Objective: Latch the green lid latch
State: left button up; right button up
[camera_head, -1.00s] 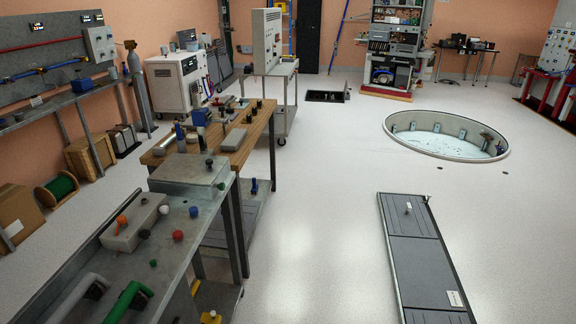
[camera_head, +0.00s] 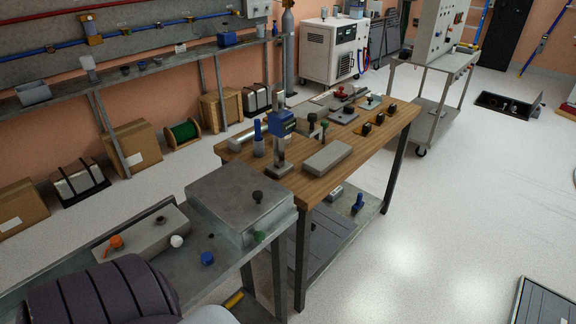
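A grey metal box with a flat lid (camera_head: 232,196) sits at the far end of the metal bench. A black knob (camera_head: 257,197) stands on its lid. A small green part (camera_head: 259,236), perhaps the lid latch, is at the box's front right edge; it is too small to tell whether it is latched. A dark ribbed part of my own arm fills the lower left corner and hides the near end of the bench. Neither gripper shows in this view.
A grey block (camera_head: 148,235) with an orange knob (camera_head: 116,241) lies on the metal bench. White (camera_head: 177,241) and blue (camera_head: 207,258) knobs stand nearby. Behind is a wooden workbench (camera_head: 345,178) with tools and a blue-headed post (camera_head: 281,124).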

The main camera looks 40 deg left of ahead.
aim_at(259, 236)
jog(key=i+u, duration=0.4)
jog(key=i+l+u, duration=0.2)
jog(key=u, duration=0.15)
jog(key=i+l+u, duration=0.25)
jog(key=u, duration=0.15)
jog(key=i+l+u, duration=0.35)
jog(key=k+j, duration=0.05)
jog(key=k, duration=0.05)
